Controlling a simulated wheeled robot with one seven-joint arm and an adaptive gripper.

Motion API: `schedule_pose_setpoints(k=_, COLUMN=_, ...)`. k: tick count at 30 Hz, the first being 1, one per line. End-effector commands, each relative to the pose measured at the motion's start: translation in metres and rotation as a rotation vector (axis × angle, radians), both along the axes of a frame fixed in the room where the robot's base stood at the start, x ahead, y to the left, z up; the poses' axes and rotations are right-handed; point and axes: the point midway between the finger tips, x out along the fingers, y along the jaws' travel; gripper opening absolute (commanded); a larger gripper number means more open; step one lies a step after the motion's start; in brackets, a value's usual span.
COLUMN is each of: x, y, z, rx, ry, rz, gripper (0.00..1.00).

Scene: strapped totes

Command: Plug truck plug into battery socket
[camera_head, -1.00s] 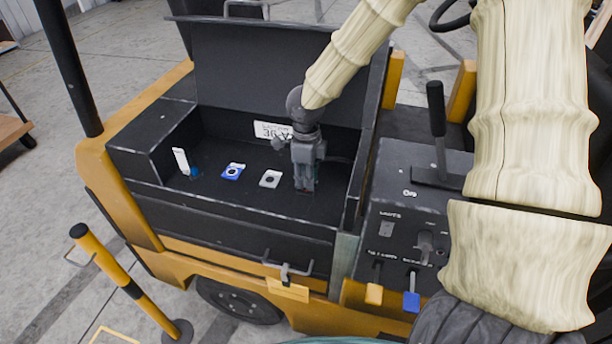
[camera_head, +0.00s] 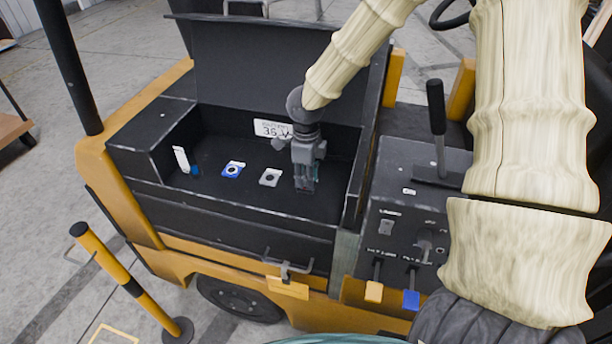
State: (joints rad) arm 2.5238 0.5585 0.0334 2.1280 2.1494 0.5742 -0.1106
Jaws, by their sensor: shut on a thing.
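My gripper (camera_head: 306,183) points down into the truck's open battery compartment (camera_head: 240,212), at its right end. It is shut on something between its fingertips. The held thing is too small and too hidden by the fingers to make out; it may be the truck plug. On the compartment floor left of my gripper are a grey-white socket plate (camera_head: 270,177) with a dark round centre and a blue socket plate (camera_head: 233,169) with a dark round centre. I cannot tell which is the battery socket. My gripper is apart from both plates.
The raised black lid (camera_head: 285,75) stands behind the compartment. A white upright tag (camera_head: 181,159) and a small blue piece (camera_head: 195,170) are at the left end. A control panel with a black lever (camera_head: 437,120) is to the right. A yellow-black post (camera_head: 110,264) stands in front.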

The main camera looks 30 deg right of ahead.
Motion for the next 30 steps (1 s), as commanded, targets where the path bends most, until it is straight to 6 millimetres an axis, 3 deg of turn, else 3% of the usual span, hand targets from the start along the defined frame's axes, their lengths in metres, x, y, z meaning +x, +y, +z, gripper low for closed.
schedule_pose_setpoints(k=12, x=0.0001, y=0.0000, z=-0.0067, rx=0.000, ry=0.000, rz=0.000, gripper=0.00)
schedule_pose_setpoints(k=13, x=0.0001, y=-0.0001, z=-0.0061, rx=0.000, ry=0.000, rz=0.000, gripper=0.29)
schedule_pose_setpoints(k=16, x=0.0001, y=0.0000, z=-0.0061, rx=0.000, ry=0.000, rz=0.000, gripper=0.47)
schedule_pose_setpoints(k=30, x=0.0006, y=0.0001, z=0.0015, rx=0.001, ry=-0.002, rz=-0.001, gripper=0.49)
